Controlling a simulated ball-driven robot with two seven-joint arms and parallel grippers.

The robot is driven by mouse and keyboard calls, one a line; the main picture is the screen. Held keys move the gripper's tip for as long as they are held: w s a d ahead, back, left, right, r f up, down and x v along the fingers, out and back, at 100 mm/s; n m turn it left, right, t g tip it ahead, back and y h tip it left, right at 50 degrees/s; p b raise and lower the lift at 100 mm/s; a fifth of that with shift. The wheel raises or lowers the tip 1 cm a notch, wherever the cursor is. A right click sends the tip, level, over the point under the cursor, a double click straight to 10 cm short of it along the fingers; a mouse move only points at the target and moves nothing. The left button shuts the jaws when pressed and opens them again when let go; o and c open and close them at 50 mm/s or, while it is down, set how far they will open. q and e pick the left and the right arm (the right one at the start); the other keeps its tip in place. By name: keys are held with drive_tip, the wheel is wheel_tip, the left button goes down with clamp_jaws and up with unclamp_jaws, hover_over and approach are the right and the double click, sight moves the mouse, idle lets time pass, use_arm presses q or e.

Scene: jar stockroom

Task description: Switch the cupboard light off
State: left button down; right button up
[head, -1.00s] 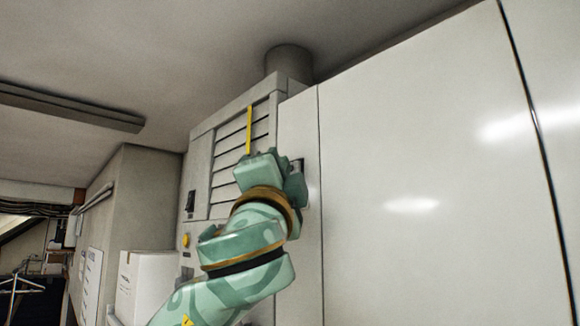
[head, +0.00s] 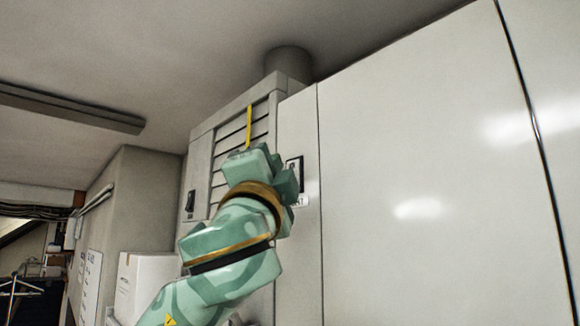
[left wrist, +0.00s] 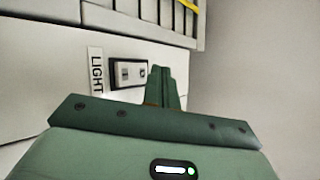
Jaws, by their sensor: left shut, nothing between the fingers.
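The light switch (head: 296,164) is a small dark-framed plate on the narrow pale panel left of the big white door. In the left wrist view the switch (left wrist: 128,74) lies beside a label reading LIGHT (left wrist: 96,72). I cannot tell which way its rocker is set. My left gripper (head: 288,184) is at the switch's lower left in the head view and hides part of it. In the left wrist view its fingers (left wrist: 162,86) are together and empty, just right of the switch plate. I cannot tell whether they touch the panel. My right gripper is out of view.
A louvred grey unit (head: 228,150) with a yellow strip (head: 249,127) stands left of the panel; it has another black switch (head: 191,200). A round duct (head: 287,62) rises above. The large white door (head: 430,180) fills the right. A white box (head: 148,285) is lower left.

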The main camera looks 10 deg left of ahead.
use_arm(q)
drive_tip(key=s+a, duration=0.1)
drive_tip(key=s+a+b, duration=0.2)
drive_tip(key=s, duration=0.1)
drive_tip(key=shift+f, duration=0.35)
drive_tip(key=shift+w, duration=0.1)
idle(0.5)
